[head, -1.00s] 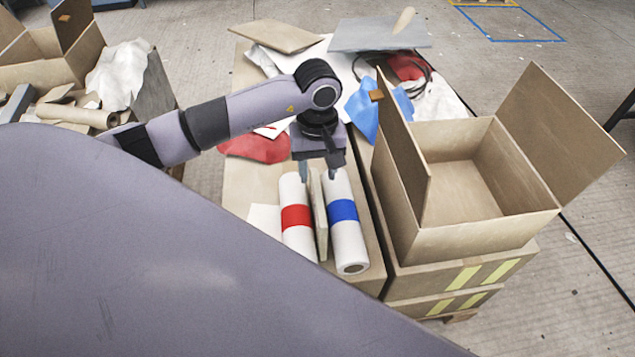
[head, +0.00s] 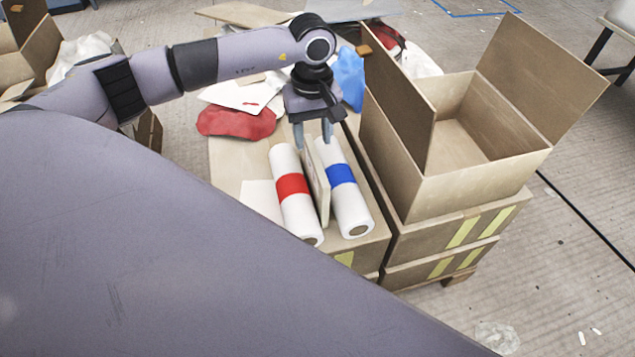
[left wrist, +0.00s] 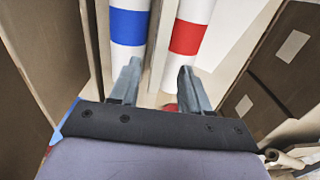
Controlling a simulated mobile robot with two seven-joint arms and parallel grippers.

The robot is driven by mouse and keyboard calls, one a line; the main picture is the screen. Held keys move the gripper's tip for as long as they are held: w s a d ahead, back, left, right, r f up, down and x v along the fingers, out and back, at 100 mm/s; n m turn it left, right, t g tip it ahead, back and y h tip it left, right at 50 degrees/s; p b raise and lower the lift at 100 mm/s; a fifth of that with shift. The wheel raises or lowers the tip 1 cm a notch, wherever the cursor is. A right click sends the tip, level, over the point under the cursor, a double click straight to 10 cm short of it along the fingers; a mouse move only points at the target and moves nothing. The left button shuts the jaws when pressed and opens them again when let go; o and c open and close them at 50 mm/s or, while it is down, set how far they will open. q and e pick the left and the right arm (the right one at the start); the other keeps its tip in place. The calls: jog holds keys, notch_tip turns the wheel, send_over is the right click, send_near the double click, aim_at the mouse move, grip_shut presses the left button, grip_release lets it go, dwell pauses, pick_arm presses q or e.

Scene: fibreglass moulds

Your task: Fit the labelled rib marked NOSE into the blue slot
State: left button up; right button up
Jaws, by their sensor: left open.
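A thin beige panel (head: 316,186) stands on edge between two white rolls. I cannot read any marking on it, so I cannot tell whether it is the NOSE rib. One roll has a red band (head: 292,187) and the other a blue band (head: 341,174). My left gripper (head: 313,143) is open and empty, pointing down by the far ends of the rolls. In the left wrist view its fingers (left wrist: 159,66) are apart, with the panel (left wrist: 161,45) between the two rolls beyond them. No blue slot is clearly recognisable. My right gripper is not in view.
An open cardboard box (head: 480,185) stands close on the right, its tall flap (head: 398,110) near my gripper. Red cloth (head: 236,122), blue cloth (head: 348,78) and sheets lie behind. Another open box (head: 38,40) is at the far left.

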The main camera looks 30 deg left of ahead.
aim_at(314, 151)
pick_arm(q)
jog(key=shift+d+f+b, duration=0.1)
jog(key=shift+f+b, duration=0.4)
jog(key=shift+f, duration=3.4)
jog(key=shift+r, duration=0.1)
grip_shut()
